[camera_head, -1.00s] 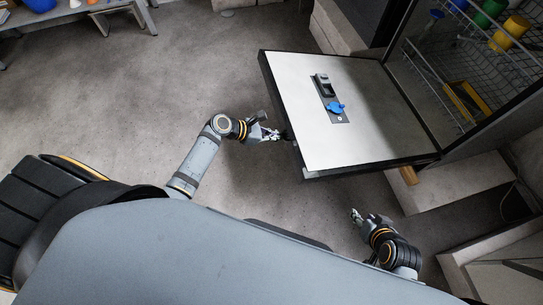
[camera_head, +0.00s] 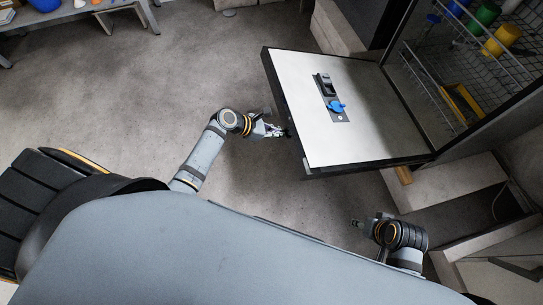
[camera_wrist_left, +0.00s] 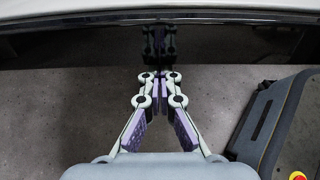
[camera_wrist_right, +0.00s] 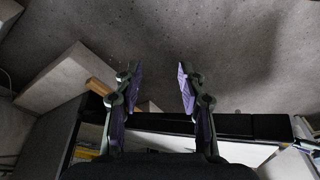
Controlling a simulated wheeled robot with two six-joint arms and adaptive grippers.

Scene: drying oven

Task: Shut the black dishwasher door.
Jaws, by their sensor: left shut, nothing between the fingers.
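The dishwasher door (camera_head: 335,140) hangs open in the head view, its pale inner face with a black rim turned up. A dispenser with a blue cap (camera_head: 336,106) sits in it. My left gripper (camera_head: 287,131) is shut and empty at the door's outer edge. In the left wrist view its closed fingertips (camera_wrist_left: 158,75) point at the dark door edge (camera_wrist_left: 90,20); I cannot tell whether they touch it. My right gripper (camera_head: 358,223) is apart from the door, below its near side. In the right wrist view its fingers (camera_wrist_right: 157,72) are spread with nothing between them.
The dishwasher's wire rack (camera_head: 465,50) holds a green cup (camera_head: 486,17) and a yellow cup (camera_head: 502,40). Pale blocks (camera_head: 450,183) stand beside the dishwasher. A bench (camera_head: 75,14) is at the upper left. The floor (camera_head: 130,100) left of the door is clear.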

